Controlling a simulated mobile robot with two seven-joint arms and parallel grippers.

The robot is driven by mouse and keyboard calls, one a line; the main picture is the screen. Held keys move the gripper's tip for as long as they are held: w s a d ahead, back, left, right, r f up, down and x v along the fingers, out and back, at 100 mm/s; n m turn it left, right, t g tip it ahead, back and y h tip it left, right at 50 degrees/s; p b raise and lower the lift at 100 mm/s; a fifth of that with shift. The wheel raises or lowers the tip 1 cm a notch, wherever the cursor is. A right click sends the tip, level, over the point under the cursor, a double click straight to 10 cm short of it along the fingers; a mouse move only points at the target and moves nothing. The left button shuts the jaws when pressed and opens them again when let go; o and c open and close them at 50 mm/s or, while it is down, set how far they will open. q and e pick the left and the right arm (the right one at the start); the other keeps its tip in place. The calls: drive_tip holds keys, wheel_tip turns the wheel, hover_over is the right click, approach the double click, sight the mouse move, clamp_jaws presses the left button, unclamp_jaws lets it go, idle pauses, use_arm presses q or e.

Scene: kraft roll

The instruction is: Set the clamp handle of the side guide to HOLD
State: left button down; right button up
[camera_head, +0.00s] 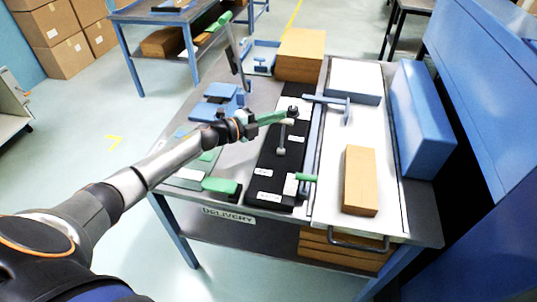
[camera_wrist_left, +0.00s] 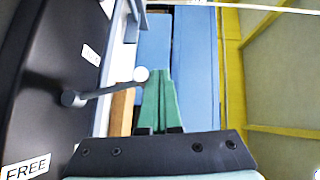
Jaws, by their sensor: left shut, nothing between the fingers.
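The clamp handle is a grey lever (camera_head: 282,138) with a pale ball end, standing up from a black panel (camera_head: 265,187). In the left wrist view the lever (camera_wrist_left: 100,92) runs from its dark pivot to the white ball (camera_wrist_left: 141,75). A label reading FREE (camera_wrist_left: 25,167) is on the panel; another label (camera_wrist_left: 91,55) is too oblique to read. My left gripper (camera_head: 289,115) has green fingers, shut and empty, just by the ball. In the wrist view the fingertips (camera_wrist_left: 165,82) are right of the ball; contact cannot be told. My right gripper is out of view.
A blue T-shaped guide piece (camera_head: 326,101) reaches over the white bed (camera_head: 330,165), where a brown block (camera_head: 360,180) lies. A green-handled part (camera_head: 305,177) is at the panel's near end. A cardboard-brown box (camera_head: 299,55) and a long blue block (camera_head: 423,120) flank the bed.

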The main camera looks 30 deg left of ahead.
use_arm(q)
drive_tip(key=shift+w+a+f, duration=0.1)
drive_tip(key=shift+w+f, duration=0.05)
drive_tip(key=shift+w, duration=0.3)
drive_tip(key=shift+w+a+f, duration=0.1)
drive_tip(key=shift+w, duration=0.3)
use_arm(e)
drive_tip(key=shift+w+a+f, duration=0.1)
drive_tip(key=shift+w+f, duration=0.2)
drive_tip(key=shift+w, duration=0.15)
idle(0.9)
use_arm(q)
drive_tip(key=shift+r, duration=0.1)
